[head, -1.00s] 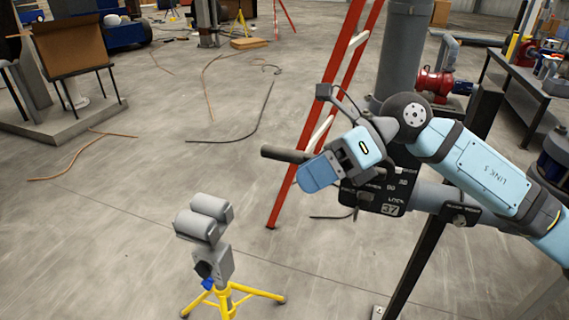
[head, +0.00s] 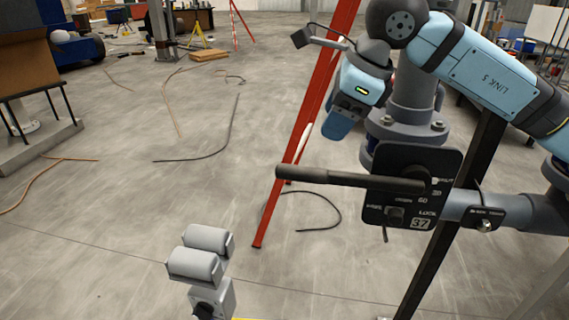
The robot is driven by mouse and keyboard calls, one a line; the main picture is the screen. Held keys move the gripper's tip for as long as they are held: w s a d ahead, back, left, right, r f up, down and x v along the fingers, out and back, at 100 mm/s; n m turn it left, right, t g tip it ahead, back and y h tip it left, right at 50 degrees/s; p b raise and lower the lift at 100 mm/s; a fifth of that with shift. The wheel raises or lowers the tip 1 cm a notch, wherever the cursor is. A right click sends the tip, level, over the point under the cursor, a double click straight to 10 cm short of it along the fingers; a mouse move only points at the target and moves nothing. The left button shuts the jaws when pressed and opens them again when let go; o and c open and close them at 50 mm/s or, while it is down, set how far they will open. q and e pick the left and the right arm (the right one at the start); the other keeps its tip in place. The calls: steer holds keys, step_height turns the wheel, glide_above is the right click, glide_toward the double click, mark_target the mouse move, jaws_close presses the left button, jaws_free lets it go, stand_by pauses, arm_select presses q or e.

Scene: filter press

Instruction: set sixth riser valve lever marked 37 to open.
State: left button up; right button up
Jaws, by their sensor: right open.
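The valve marked 37 has a black plate (head: 408,212) on a grey riser pipe (head: 535,213) at the right of the head view. Its dark lever (head: 335,178) sticks out nearly level to the left from a pivot at the plate's upper part. The plate carries small white scale marks and the word LOCK. My right gripper (head: 338,128) is above the lever, pointing down, apart from it and open. Its fingers overlap in this view, so the gap between them is hidden. My left gripper is not in view.
A red ladder-like frame (head: 300,142) stands behind the lever. A dark post (head: 437,262) runs beside the plate. A grey twin-headed lamp (head: 205,255) stands at the lower middle.

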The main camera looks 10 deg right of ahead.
mark_target(306, 168)
steer(key=x, duration=1.3)
steer(key=shift+d+f, duration=0.1)
steer(key=shift+f, duration=0.2)
steer(key=shift+c, duration=0.4)
steer(key=shift+w, duration=0.1)
jaws_close()
